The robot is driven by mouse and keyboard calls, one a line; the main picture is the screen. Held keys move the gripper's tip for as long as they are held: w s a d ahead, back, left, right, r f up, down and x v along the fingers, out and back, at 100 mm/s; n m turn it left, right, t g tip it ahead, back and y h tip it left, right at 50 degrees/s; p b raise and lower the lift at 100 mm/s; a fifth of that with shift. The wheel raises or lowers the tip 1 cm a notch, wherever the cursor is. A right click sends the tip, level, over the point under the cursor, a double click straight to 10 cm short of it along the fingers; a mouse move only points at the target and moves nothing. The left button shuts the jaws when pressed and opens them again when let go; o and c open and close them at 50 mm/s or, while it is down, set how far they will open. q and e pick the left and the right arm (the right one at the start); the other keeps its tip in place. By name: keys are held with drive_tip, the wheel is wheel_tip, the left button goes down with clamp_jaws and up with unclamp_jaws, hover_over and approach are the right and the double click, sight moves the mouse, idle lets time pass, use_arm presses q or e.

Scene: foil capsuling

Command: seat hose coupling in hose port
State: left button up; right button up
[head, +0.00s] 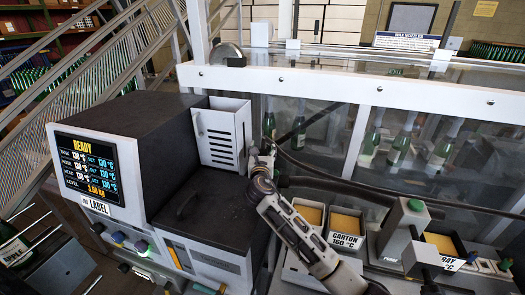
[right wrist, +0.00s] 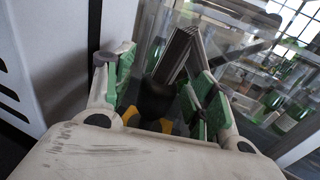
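My right gripper (right wrist: 166,68) has pale fingers with green pads, and they stand apart. A black, rounded piece with a ribbed metallic length beyond it, perhaps the hose coupling (right wrist: 157,97), lies between the fingers. A gap shows on its left; contact on the right is unclear. In the head view the right gripper (head: 262,160) is beside the slotted white panel, above the dark top of the melter unit. A black hose (head: 318,117) runs from there up to the right. I cannot make out the hose port. My left gripper is out of view.
The machine (head: 175,125) has a lit screen (head: 88,170) reading READY. The slotted panel (head: 222,135) rises close to the gripper. Yellow-filled bins (head: 345,225) sit to the right. Behind are a white rail (head: 400,95), clear guarding and several green bottles (head: 400,145).

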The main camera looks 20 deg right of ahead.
drive_tip(key=shift+v, duration=5.9)
drive_tip(key=shift+s, duration=0.1)
drive_tip(key=shift+f, duration=0.1)
